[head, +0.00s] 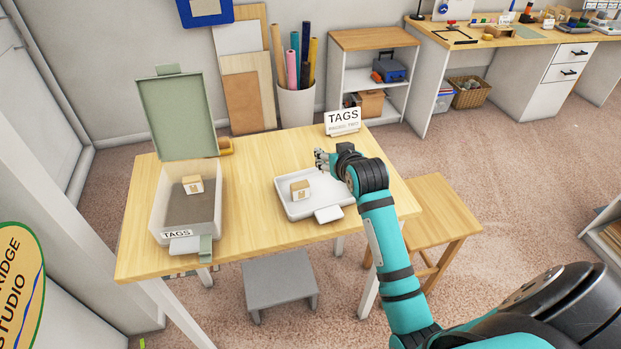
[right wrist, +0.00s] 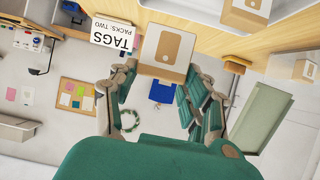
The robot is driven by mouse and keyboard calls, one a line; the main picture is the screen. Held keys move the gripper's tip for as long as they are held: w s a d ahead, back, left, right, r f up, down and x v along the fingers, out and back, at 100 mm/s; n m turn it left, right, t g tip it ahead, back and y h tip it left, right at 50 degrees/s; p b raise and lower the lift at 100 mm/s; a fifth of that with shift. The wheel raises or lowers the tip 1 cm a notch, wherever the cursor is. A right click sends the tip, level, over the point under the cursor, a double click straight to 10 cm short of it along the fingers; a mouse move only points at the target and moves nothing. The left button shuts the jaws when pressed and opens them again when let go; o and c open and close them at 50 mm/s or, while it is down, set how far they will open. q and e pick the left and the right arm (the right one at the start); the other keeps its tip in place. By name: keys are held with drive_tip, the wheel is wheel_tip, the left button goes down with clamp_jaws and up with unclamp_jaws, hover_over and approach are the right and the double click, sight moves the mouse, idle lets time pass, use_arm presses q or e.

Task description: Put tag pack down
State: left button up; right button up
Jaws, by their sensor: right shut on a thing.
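My right gripper (head: 324,160) is over the back right of the wooden table, just behind the white tray. In the right wrist view it is shut on a tag pack (right wrist: 165,48), a small tan-and-white box with a tag picture. The head view does not clearly show this held pack. A second tag pack (head: 300,190) sits in the shallow white tray (head: 328,214). A third tag pack (head: 193,184) sits inside the open box labelled TAGS (head: 207,236), at the left. My left gripper is not in view.
The box's green lid (head: 177,117) stands up at its back. A TAGS sign (head: 343,121) stands at the table's (head: 255,190) back edge, close to my right gripper. The tabletop between box and tray is clear. A stool (head: 445,205) stands at the right.

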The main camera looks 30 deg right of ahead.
drive_tip(key=shift+w+d+r, duration=0.35)
drive_tip(key=shift+w+d, duration=0.15)
drive_tip(key=shift+w, duration=0.1)
drive_tip(key=shift+w+d+f, duration=0.1)
drive_tip(key=shift+d+f, duration=0.05)
drive_tip(key=shift+f, duration=0.2)
drive_tip(key=f, duration=0.2)
drive_tip(key=f+p, duration=0.1)
drive_tip(key=f, duration=0.1)
drive_tip(key=shift+s, duration=0.25)
hover_over(331, 191)
wheel_tip(331, 191, down, 4)
drive_tip(key=shift+f, duration=0.4)
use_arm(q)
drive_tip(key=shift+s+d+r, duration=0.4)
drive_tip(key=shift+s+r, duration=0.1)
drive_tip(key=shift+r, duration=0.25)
use_arm(e)
drive_tip(key=o, duration=1)
drive_tip(key=shift+c, duration=0.2)
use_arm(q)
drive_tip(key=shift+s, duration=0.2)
